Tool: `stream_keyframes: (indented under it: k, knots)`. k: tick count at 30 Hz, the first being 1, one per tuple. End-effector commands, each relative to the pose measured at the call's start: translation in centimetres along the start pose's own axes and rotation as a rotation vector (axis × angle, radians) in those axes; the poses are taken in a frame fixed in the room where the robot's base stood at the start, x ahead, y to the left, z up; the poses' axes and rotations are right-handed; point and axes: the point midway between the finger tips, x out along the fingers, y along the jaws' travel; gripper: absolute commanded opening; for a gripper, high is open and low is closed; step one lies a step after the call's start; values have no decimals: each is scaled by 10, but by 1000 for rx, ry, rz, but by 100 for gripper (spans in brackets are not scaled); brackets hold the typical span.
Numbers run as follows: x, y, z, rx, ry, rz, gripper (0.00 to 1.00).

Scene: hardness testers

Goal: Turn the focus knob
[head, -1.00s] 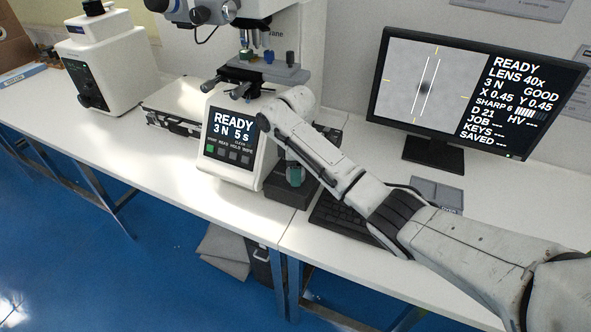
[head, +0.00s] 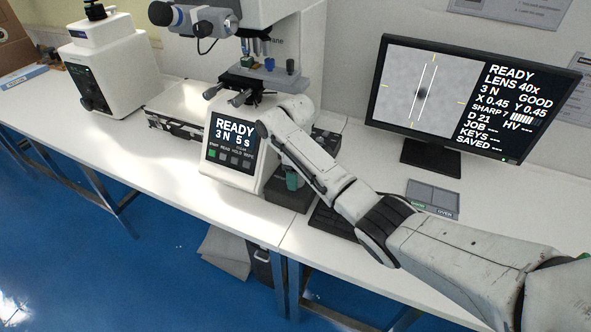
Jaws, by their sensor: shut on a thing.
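The hardness tester (head: 232,148) stands at the middle of the bench, with a microscope head, lenses and a stage (head: 252,80) above its front panel. Its panel screen reads READY, 3 N, 5 s. My arm (head: 320,170) reaches from the lower right to the tester's right side. My gripper is not in view; the arm's end is hidden behind its own links. I cannot make out the focus knob. The monitor (head: 470,95) shows READY, LENS 40x, GOOD and SHARP 7, with a blurred dark spot between two white lines.
A black box with a green-topped piece (head: 291,180) sits right of the tester, close under my arm. A keyboard (head: 334,221) lies partly under the arm. A grey two-part tray (head: 432,197) lies before the monitor. Another white machine (head: 108,68) stands at left. The left bench front is clear.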

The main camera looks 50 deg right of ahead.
Motion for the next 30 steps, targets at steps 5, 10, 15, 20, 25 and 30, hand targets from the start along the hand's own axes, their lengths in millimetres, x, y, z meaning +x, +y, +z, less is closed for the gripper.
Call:
stream_keyframes:
  k: [5, 10, 15, 20, 25, 30]
  knots:
    - [-3, -2, -1, 166, -1, -3, 26]
    - [-2, -2, -1, 325, -1, -3, 26]
    - [-2, -1, -1, 468, -1, -2, 26]
    - [-1, -1, -1, 577, 0, -1, 26]
    - [0, 0, 0, 662, 0, 0, 26]
    - [0, 0, -1, 710, 0, -1, 26]
